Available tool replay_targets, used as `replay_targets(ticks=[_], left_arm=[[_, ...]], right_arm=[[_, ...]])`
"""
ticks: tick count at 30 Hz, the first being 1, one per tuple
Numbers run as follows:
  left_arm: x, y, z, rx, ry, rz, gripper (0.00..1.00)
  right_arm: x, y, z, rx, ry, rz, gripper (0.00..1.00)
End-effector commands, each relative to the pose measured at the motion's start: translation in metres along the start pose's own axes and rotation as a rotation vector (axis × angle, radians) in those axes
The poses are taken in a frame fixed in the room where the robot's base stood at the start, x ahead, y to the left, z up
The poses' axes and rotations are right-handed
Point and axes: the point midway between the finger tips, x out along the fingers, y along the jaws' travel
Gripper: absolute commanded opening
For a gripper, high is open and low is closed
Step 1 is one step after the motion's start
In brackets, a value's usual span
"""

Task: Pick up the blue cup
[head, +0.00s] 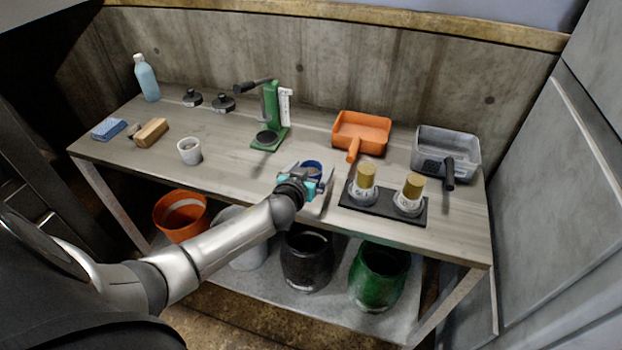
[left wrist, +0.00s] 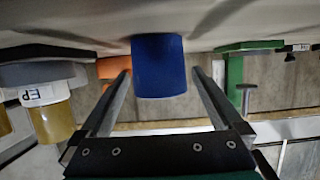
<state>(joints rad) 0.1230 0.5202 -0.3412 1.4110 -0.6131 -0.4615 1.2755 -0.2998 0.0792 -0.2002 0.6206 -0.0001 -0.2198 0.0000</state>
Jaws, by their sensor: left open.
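The blue cup (head: 313,167) stands on the table (head: 235,160) near its front edge, partly hidden behind my left gripper in the head view. In the left wrist view the blue cup (left wrist: 159,66) shows between and just beyond the two fingers, with a gap on each side. My left gripper (head: 317,185) is open and empty, pointing at the cup from the front; its fingers also show in the left wrist view (left wrist: 160,85). The wrist picture appears upside down, with the table at the top. My right gripper is not in view.
A black tray (head: 382,208) with two yellow-topped jars stands right of the cup. A green press (head: 270,120), orange scoop bin (head: 361,133) and grey bin (head: 446,150) stand behind. A white cup (head: 189,151) is to the left. Open buckets sit below.

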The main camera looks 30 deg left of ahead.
Motion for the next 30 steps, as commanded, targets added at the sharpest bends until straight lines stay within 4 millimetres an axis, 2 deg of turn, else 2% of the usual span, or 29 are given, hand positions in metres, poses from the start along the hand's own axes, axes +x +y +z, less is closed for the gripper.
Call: replay_targets(ticks=[7, 30], left_arm=[[0.0008, -0.0001, -0.0006, 0.000, 0.001, 0.000, 1.00], [0.0005, -0.0001, -0.0002, 0.000, 0.000, 0.000, 0.13]], right_arm=[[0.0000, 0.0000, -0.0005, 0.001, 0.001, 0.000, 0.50], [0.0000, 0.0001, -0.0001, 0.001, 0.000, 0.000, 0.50]])
